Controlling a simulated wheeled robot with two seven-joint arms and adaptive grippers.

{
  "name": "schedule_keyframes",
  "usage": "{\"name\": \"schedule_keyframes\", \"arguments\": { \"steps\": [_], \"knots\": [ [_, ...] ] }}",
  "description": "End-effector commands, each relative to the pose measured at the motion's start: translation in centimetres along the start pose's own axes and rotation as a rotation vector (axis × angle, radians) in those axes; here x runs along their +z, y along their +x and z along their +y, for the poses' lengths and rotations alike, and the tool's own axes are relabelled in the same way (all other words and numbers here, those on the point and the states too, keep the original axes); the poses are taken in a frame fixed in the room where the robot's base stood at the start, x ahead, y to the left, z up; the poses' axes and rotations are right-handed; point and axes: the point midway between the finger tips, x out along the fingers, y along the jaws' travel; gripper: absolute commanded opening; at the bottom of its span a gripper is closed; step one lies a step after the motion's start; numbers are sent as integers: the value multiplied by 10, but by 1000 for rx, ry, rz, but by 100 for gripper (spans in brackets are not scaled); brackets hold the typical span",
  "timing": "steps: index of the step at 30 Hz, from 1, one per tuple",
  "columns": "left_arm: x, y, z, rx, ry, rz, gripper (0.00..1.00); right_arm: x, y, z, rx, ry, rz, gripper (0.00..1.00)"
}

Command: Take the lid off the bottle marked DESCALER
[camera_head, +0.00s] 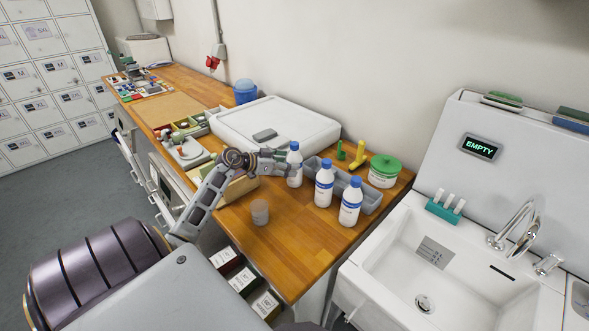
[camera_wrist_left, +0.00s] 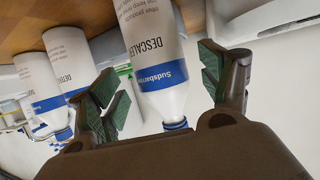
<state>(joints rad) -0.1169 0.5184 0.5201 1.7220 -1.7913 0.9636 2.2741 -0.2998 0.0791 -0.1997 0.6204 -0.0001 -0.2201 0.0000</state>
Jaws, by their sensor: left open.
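The bottle marked DESCALER (camera_wrist_left: 150,45) is white with a blue band and a blue lid (camera_wrist_left: 176,125). It is the leftmost of three similar bottles in the head view (camera_head: 294,172), upright on the wooden counter, its lid (camera_head: 294,146) on. My left gripper (camera_head: 282,163) reaches it from the left. In the left wrist view its fingers (camera_wrist_left: 160,88) are open, one on each side of the bottle's upper part, with a gap visible on the left. My right gripper is not in view.
Behind are a grey bin (camera_head: 371,197) and a green-lidded tub (camera_head: 384,172). A translucent cup (camera_head: 260,212) stands in front. A sink (camera_head: 400,270) lies right.

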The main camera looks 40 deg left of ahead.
Motion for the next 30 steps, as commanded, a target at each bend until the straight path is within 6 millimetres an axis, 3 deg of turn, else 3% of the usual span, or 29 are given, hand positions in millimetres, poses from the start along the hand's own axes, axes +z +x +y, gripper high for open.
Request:
{"name": "schedule_keyframes", "arguments": {
  "steps": [12,28,30],
  "knots": [
    [-3,30,0,-1,0,1,78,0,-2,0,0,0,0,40],
    [-2,33,0,-1,0,0,78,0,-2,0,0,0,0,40],
    [-2,33,0,-1,0,0,72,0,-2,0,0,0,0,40]
  ]
}}
